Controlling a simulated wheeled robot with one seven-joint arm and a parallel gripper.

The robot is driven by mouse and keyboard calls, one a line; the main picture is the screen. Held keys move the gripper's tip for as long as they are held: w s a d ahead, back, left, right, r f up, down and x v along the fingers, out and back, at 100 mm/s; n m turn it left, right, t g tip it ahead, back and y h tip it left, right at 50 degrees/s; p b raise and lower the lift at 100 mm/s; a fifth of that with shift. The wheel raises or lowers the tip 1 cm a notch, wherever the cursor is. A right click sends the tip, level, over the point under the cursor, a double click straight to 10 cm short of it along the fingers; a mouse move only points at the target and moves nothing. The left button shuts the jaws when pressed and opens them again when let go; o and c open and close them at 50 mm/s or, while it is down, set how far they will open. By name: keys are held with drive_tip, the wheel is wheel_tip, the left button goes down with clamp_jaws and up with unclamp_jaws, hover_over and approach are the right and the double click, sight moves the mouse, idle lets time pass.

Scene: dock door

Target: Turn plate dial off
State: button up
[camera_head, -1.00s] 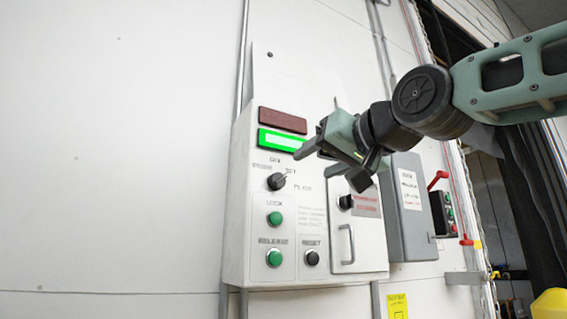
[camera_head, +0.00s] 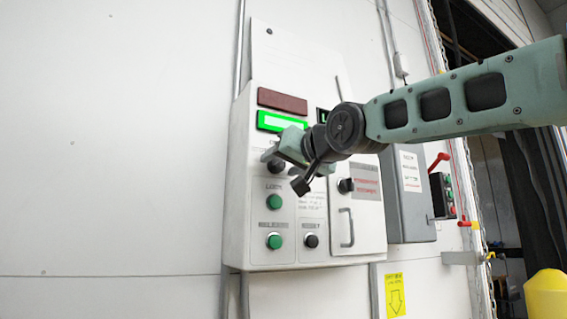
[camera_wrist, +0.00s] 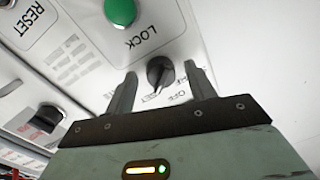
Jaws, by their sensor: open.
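The black dial (camera_wrist: 160,72) shows in the wrist view between my gripper's fingers. Its pointer is directed toward the gripper palm, near partly covered, upside-down lettering. In the head view, only a dark part of the dial (camera_head: 275,166) shows behind my gripper, on the pale control panel (camera_head: 236,200). My gripper (camera_head: 284,172) is open in front of the panel, below the lit green display. In the wrist view, the fingers (camera_wrist: 163,78) stand on either side of the dial; I cannot tell whether either touches it.
A green LOCK button (camera_head: 274,195), a lower green button (camera_head: 274,241) and a black RESET button (camera_head: 310,241) sit below. A small door with a handle (camera_head: 346,228) is to the right, beside a grey box (camera_head: 410,215). Open wall lies left.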

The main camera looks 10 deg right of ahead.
drive_tip(key=c, duration=1)
drive_tip(key=shift+n, duration=0.4)
drive_tip(key=n+p, duration=0.2)
drive_tip(key=n, duration=0.2)
drive_tip(key=shift+r, duration=0.1)
drive_tip(key=shift+n+p, duration=0.4)
drive_tip(key=shift+n, duration=2)
